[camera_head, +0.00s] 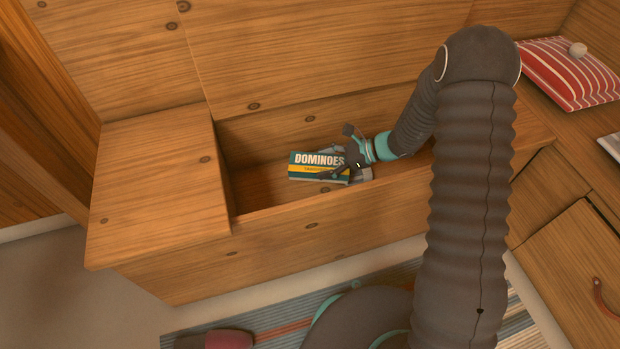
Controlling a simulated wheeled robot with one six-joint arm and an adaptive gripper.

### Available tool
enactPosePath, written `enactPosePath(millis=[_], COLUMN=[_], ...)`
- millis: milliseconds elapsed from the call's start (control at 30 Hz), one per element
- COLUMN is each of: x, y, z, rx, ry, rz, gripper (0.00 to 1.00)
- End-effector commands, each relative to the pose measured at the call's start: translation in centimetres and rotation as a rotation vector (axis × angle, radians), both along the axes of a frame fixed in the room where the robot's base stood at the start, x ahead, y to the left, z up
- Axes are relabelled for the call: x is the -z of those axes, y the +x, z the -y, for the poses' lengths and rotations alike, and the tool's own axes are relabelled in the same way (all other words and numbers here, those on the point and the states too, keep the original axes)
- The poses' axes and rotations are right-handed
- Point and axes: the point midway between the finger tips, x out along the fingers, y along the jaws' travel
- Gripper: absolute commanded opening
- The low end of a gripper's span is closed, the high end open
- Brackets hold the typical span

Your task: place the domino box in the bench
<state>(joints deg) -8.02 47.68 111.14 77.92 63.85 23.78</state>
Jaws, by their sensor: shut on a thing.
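The domino box (308,169) is a small flat box with a dark green top band lettered DOMINOES and a yellow stripe. My gripper (336,168) is shut on its right end. The box appears over the open compartment of the wooden bench (270,250). I cannot tell from this one view whether the box touches the compartment floor (262,190). Part of the box's right end is hidden by the gripper fingers. My arm covers the right part of the compartment.
A closed wooden bench top (160,180) lies left of the opening. A red striped cushion (568,75) is at the upper right, near a cabinet door with a leather pull (603,298). A striped rug (280,312) lies on the floor in front.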

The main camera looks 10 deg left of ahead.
Motion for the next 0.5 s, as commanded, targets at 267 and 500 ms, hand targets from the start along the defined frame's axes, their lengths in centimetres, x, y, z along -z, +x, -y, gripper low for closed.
enactPosePath(millis=[267,500], x=[3.2,4.3], y=[-0.9,-1.2], z=[-5.2,-6.9], rx=[-0.002,0.000], ry=[0.001,0.000], rz=[0.000,0.001], gripper=[0.28,0.28])
